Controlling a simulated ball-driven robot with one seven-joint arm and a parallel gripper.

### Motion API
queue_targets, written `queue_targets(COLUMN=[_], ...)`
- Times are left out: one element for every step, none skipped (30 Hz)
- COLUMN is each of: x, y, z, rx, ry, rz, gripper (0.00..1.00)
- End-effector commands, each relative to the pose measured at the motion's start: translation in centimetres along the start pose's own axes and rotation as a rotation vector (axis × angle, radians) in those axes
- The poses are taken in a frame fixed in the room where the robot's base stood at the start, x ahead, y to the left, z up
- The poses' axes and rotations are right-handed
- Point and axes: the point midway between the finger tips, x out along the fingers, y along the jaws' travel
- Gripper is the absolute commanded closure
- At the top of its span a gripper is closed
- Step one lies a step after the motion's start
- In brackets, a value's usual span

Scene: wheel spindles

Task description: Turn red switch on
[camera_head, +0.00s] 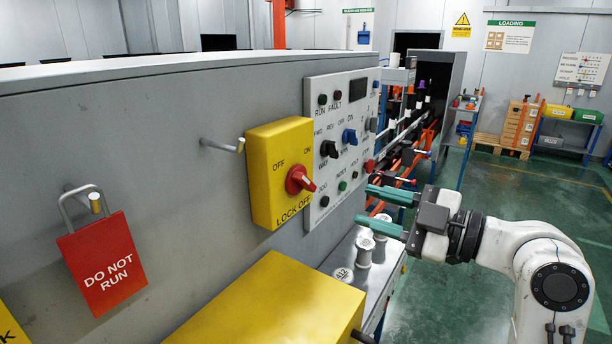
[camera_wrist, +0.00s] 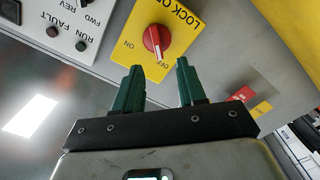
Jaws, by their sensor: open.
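The red switch (camera_head: 300,180) is a rotary knob on a yellow box (camera_head: 265,160) fixed to the grey machine wall. The box is marked OFF, ON and LOCK OFF. The knob also shows in the wrist view (camera_wrist: 157,39), with a pale line on its handle; I cannot tell for sure which mark it points to. My gripper (camera_head: 372,207) is open and empty, to the right of the box and apart from it. In the wrist view its green fingertips (camera_wrist: 158,66) stand on either side below the knob, not touching it.
A white control panel (camera_head: 342,135) with knobs and buttons is right of the yellow box. A yellow block (camera_head: 270,305) and white spools (camera_head: 364,250) lie below. Green floor is open at right.

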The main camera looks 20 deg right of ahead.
Motion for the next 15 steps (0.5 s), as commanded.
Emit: queue_targets(x=[0.0,0.1,0.3,0.5,0.8,1.3,1.8,2.2,3.0,3.5,4.0,4.8,5.4,5.9,6.7], y=[0.4,0.5,0.5,0.5,0.5,0.5,0.5,0.5,0.5,0.5,0.6,0.6,0.5,0.5,0.6], z=[-0.4,-0.5,-0.6,-0.7,-0.7,-0.7,-0.7,-0.8,-0.8,-0.8,-0.8,-0.8,-0.8,-0.8,-0.8], rx=[-0.017,-0.022,-0.025,-0.026,-0.025,-0.023,-0.023,-0.022,-0.023,-0.022,-0.022,-0.022,-0.022,-0.023,-0.021], ry=[0.011,0.015,0.018,0.019,0.020,0.019,0.019,0.019,0.019,0.019,0.019,0.018,0.019,0.018,0.017], rz=[0.004,0.005,0.005,0.004,0.003,0.003,0.002,0.001,0.001,0.001,0.001,0.001,0.000,0.000,0.001], gripper=[0.60,0.60,0.60,0.60,0.60,0.60,0.60,0.60,0.60,0.60,0.60,0.60,0.60,0.60,0.60])
